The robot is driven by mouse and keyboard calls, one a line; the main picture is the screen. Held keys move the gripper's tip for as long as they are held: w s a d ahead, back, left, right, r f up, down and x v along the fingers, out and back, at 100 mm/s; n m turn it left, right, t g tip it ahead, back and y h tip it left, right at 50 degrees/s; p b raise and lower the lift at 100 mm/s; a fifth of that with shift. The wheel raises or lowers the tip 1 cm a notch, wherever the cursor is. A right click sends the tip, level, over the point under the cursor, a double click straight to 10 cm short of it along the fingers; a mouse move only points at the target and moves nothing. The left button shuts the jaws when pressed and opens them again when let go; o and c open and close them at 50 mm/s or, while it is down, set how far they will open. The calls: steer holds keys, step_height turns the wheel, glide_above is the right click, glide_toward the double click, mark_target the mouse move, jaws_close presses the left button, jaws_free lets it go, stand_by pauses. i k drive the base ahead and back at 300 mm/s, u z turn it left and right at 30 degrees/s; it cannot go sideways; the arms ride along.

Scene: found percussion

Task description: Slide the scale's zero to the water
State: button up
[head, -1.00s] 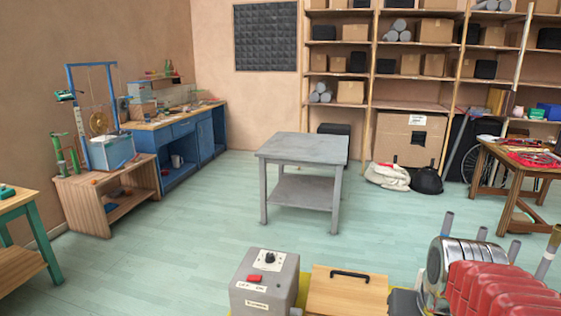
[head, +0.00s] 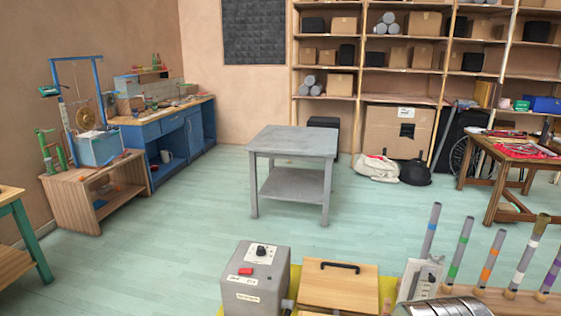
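At the left, a blue frame (head: 101,92) with a hanging brass disc (head: 86,118) stands over a light-blue tub (head: 98,149) on a wooden crate stand (head: 78,203). Whether the tub holds water cannot be seen. Green upright pieces (head: 47,152) stand beside the tub. My gripper is not in view. A shiny metal cylinder (head: 442,307) shows at the bottom edge; I cannot tell whether it is mine.
A grey table (head: 292,143) stands mid-room with open floor (head: 180,235) around it. A grey box (head: 255,280) with a dial and red button and a wooden box (head: 338,287) are close in front. Colour-banded tubes (head: 492,258) stand at right. A blue bench (head: 168,135) lines the back left.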

mark_target(427, 277)
steer(key=z, duration=0.85)
steer(key=k, duration=1.35)
steer(key=u, duration=0.6)
steer(key=i, duration=1.25)
steer(key=u, duration=0.35)
